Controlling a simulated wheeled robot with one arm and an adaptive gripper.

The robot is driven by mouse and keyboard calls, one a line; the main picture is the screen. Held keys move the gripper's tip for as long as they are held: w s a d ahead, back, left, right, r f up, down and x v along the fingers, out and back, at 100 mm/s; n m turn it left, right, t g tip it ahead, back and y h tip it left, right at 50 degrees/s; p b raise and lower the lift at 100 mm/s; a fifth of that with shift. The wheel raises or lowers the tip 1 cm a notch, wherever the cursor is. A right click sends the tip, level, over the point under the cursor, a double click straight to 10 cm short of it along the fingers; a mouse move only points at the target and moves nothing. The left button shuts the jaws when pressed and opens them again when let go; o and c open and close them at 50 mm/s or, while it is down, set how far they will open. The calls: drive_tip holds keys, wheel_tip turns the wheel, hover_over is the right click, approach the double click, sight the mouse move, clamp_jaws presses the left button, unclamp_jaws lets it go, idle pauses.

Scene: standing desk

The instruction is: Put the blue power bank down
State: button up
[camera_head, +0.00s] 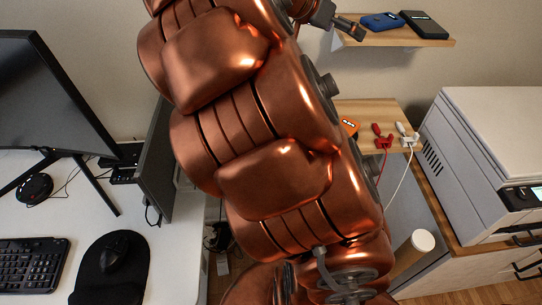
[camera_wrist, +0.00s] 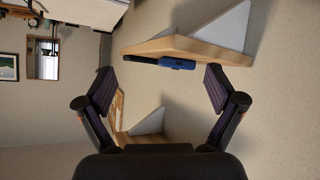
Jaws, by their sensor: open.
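The blue power bank (camera_head: 382,21) lies flat on the upper wooden shelf (camera_head: 440,42), near its left end. My gripper (camera_head: 357,31) is beside that end of the shelf, left of the power bank, and partly hidden by my arm. In the wrist view, which looks upside down, my gripper (camera_wrist: 160,86) has its two fingers wide apart with nothing between them. The blue power bank (camera_wrist: 177,64) shows on the shelf (camera_wrist: 190,46) beyond the fingertips, apart from them.
A black box (camera_head: 424,24) lies right of the power bank. A lower shelf (camera_head: 372,108) holds an orange-marked item (camera_head: 349,126) and red (camera_head: 383,139) and white (camera_head: 406,136) cabled plugs. A printer (camera_head: 490,150) stands right, a monitor (camera_head: 50,105) left. My arm hides the middle.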

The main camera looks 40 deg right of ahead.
drive_tip(key=s+a+f+n+y, duration=0.3)
drive_tip(key=s+a+f+n, duration=0.3)
drive_tip(key=a, duration=0.5)
drive_tip(key=s+a+f+n+y, duration=0.4)
drive_tip(key=s+a+f+n, duration=0.2)
drive_tip(key=a, duration=0.6)
drive_tip(key=s+a+f+n+y, duration=0.4)
drive_tip(key=s+a+f+n, duration=0.2)
drive_tip(key=a, duration=0.5)
drive_tip(key=shift+a+f, duration=0.35)
drive_tip(key=shift+f, duration=0.5)
drive_tip(key=shift+s, duration=0.1)
